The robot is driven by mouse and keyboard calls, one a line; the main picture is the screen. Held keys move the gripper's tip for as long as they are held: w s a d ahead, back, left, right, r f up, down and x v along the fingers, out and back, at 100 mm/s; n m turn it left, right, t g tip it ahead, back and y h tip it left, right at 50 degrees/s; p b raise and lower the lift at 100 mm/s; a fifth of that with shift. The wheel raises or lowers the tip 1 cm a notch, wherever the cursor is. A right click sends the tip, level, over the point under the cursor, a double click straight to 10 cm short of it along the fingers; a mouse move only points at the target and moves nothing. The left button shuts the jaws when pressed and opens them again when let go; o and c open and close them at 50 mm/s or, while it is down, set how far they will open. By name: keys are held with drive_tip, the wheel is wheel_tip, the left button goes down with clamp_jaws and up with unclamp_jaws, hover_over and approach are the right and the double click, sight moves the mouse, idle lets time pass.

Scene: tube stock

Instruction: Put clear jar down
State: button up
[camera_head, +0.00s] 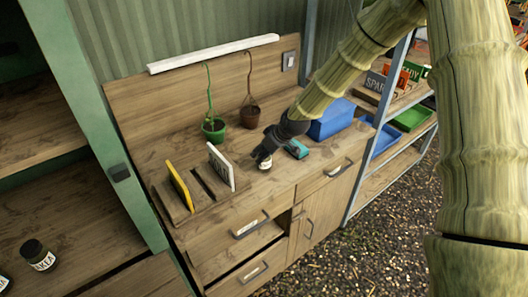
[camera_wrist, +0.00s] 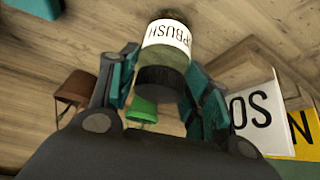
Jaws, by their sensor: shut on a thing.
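The clear jar (camera_wrist: 166,48) has a white label with dark letters ending in "PBUSH" and a dark lid. In the wrist view my gripper (camera_wrist: 160,75) has its teal fingers on both sides of it, shut on it near the lid end. In the head view my gripper (camera_head: 265,158) is over the front middle of the wooden bench (camera_head: 200,243), with the jar (camera_head: 265,165) just below it, partly hidden by the fingers. I cannot tell whether the jar touches the bench top.
A white card (camera_head: 221,167) and a yellow card (camera_head: 180,186) stand in a holder left of the jar. A teal object (camera_head: 297,149) lies close on its right, before a blue box (camera_head: 331,120).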

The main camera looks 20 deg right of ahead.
drive_tip(key=o, duration=1.1)
drive_tip(key=shift+f, duration=0.1)
drive_tip(key=shift+o, duration=0.2)
drive_tip(key=shift+r, duration=0.2)
drive_tip(key=b+v, duration=0.2)
drive_tip(key=v, duration=1)
drive_tip(key=shift+b, duration=0.35)
drive_tip(key=shift+f, duration=0.15)
